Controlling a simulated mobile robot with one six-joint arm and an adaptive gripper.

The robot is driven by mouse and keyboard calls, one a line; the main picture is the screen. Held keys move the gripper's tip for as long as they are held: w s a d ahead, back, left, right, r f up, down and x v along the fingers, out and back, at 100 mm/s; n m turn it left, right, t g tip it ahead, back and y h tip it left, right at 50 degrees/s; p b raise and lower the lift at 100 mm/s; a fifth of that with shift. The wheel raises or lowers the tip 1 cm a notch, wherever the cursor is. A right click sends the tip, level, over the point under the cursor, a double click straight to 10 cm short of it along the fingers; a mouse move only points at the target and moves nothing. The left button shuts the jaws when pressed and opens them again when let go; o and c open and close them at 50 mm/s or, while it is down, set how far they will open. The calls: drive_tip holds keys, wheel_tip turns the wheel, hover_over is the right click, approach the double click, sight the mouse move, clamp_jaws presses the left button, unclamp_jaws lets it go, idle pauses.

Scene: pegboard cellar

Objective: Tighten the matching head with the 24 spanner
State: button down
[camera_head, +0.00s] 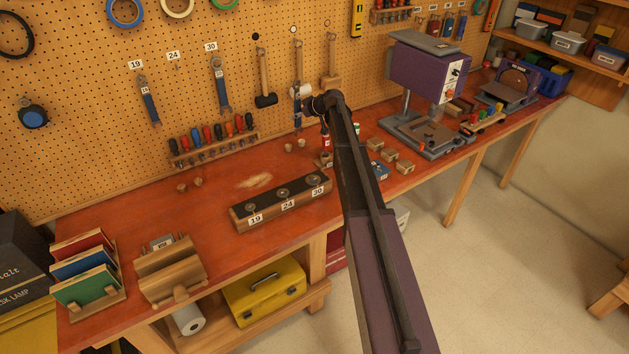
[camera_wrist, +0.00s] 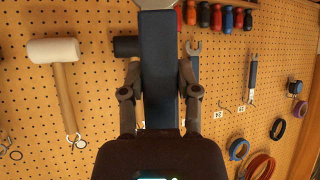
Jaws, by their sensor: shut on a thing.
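My gripper (camera_wrist: 160,92) is shut on a blue-handled spanner (camera_wrist: 158,65), which lies between its two fingers in the wrist view. No size mark is readable on it. In the head view my gripper (camera_head: 311,104) is in front of the pegboard above the bench, largely behind my arm. The wooden block (camera_head: 285,210) on the bench bears three heads, labelled 19, 24 and 30. The 24 head (camera_head: 283,193) is in the middle. The spanner is apart from the block. The 24 peg (camera_head: 174,66) is empty; the 19 spanner (camera_head: 149,101) and 30 spanner (camera_head: 220,85) hang beside it.
A screwdriver rack (camera_head: 213,149) is on the pegboard behind the block. Hammers hang near my gripper, including a black-headed one (camera_head: 265,85). A purple drill press (camera_head: 425,75) is right. Bench space around the block is mostly clear.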

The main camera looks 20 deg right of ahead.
wheel_tip(320, 180, down, 8)
drive_tip(key=b, duration=0.6)
drive_tip(key=shift+r+b, duration=0.1)
drive_tip(key=shift+b, duration=0.2)
drive_tip(key=shift+d, duration=0.1)
